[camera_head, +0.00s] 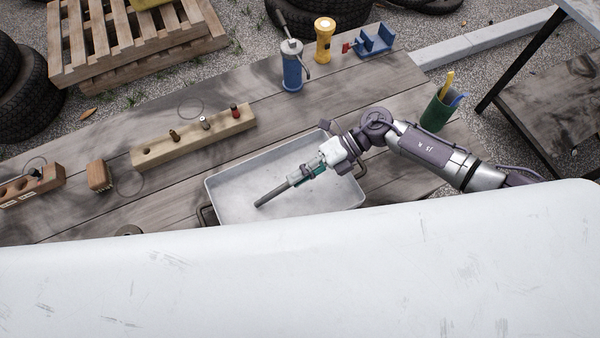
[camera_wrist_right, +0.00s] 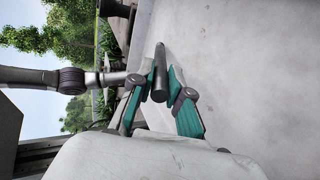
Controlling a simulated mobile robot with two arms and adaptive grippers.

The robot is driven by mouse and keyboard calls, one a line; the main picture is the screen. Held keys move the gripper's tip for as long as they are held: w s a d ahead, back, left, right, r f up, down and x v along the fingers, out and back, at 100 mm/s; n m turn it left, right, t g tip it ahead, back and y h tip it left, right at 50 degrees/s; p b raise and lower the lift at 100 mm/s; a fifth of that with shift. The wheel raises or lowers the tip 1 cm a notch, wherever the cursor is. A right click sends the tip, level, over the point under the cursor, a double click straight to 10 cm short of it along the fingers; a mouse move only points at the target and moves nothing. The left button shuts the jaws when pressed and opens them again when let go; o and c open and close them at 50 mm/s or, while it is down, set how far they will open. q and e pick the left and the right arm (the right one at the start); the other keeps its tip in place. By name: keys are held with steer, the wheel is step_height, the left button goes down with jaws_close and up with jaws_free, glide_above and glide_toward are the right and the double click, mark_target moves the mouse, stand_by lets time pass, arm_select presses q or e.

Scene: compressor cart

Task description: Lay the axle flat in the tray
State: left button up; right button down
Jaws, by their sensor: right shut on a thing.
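The axle (camera_head: 272,196) is a dark grey rod. My right gripper (camera_head: 308,174) is shut on it, with the free end reaching down and left over the tray in the head view. In the right wrist view the axle (camera_wrist_right: 159,70) stands out between the teal fingers of my right gripper (camera_wrist_right: 156,92). The tray (camera_head: 228,188) is a shallow light metal pan with side handles, on the wooden table. The axle is over the tray; I cannot tell whether its tip touches the floor. My left gripper is not in view.
A wooden block with small fittings (camera_head: 195,135) lies behind and left of the tray. A blue grease pump (camera_head: 292,70), a yellow flashlight (camera_head: 325,40) and a blue vise (camera_head: 375,42) stand farther back. A green cup (camera_head: 436,113) with pens stands right, near my right arm. The tray floor is otherwise clear.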

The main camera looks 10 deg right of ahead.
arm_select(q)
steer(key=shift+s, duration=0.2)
arm_select(e)
steer(key=c, duration=1)
jaws_free()
steer(key=shift+c, duration=0.2)
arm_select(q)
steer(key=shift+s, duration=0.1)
arm_select(e)
steer(key=shift+d, duration=0.1)
steer(key=v, duration=1.2)
